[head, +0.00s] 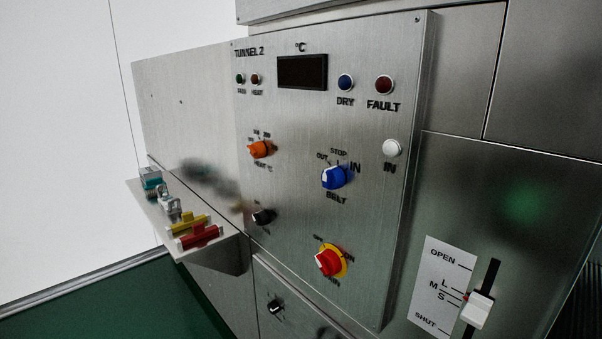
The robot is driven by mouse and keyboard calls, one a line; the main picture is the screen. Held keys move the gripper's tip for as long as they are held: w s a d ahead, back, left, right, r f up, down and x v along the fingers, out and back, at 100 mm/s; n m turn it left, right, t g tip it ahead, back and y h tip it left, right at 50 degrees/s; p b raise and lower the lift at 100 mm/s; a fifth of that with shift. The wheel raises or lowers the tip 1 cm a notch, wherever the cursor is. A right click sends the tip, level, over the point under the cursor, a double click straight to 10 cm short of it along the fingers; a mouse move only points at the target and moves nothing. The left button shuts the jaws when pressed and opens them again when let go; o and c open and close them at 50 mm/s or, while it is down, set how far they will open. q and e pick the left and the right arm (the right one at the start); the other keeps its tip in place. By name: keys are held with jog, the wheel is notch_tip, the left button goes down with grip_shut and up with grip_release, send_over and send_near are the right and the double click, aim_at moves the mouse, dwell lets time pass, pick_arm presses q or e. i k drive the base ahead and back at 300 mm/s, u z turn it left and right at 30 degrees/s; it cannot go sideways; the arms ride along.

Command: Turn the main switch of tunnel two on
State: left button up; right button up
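The Tunnel 2 control panel (300,210) fills the middle of the head view, a brushed metal plate seen at an angle. Low on it is a red rotary knob on a yellow disc (328,261), the likely main switch. Small labels surround it, too blurred to read surely, so I cannot tell its set position. Above it is a blue belt knob (333,177) marked OUT, STOP and IN. An orange knob (260,149) and a black knob (263,216) sit to the left. The display (302,72) is dark. Neither of my grippers is in view.
A small metal shelf (210,246) with red, yellow and teal items juts out at left. A white slider (477,310) beside an OPEN–SHUT scale is at lower right. Another black knob (274,306) sits below the panel. The space before the panel looks clear.

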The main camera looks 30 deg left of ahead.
aim_at(329, 261)
jog(key=k, duration=1.35)
jog(key=z, duration=0.7)
jog(key=i, duration=1.45)
jog(key=u, duration=0.7)
